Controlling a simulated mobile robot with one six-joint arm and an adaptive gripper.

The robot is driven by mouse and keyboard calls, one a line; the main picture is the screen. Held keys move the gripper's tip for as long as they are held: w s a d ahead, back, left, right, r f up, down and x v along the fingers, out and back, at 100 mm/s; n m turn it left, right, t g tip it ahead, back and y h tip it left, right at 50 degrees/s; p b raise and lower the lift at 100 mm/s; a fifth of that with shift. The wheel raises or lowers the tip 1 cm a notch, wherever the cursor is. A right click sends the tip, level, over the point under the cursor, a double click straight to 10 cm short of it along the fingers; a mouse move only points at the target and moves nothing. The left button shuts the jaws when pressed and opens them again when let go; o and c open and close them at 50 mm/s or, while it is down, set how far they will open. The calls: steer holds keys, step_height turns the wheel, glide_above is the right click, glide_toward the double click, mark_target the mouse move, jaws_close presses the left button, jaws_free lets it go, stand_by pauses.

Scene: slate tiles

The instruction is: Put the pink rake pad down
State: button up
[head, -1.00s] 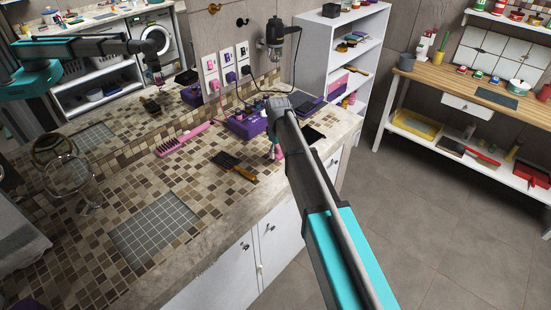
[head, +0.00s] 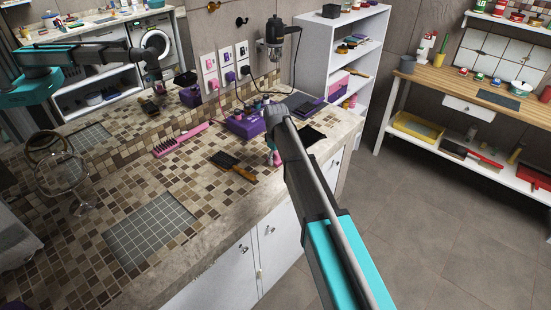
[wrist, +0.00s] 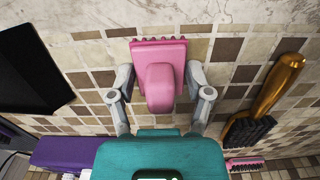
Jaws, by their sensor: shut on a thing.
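The pink rake pad (wrist: 160,75) sits between the two grey fingers of my gripper (wrist: 161,82) in the wrist view, with a row of teeth along its far edge. My gripper is shut on it, one finger at each side. In the head view my gripper (head: 275,157) is low over the tiled counter (head: 205,195), near its front edge, and only a little pink shows beneath my arm. I cannot tell whether the pad touches the counter.
A black brush with a wooden handle (head: 235,166) lies left of my gripper. A purple box (head: 246,125) and a pink comb (head: 181,138) lie behind. A dark flat object (head: 311,133) lies to the right. A grey grid mat (head: 150,232) and round mirror (head: 62,172) are farther left.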

mark_target(276, 153)
steer(key=shift+f, duration=0.2)
steer(key=o, duration=1)
steer(key=shift+r, duration=0.1)
steer(key=shift+r, duration=0.1)
step_height(276, 153, up, 12)
steer(key=p, duration=1.2)
stand_by(0.4)
steer(key=s+d+m, duration=1)
steer(key=s+d, duration=1.2)
steer(key=s, duration=0.3)
steer(key=shift+s+d, duration=0.25)
steer(key=shift+s, duration=0.15)
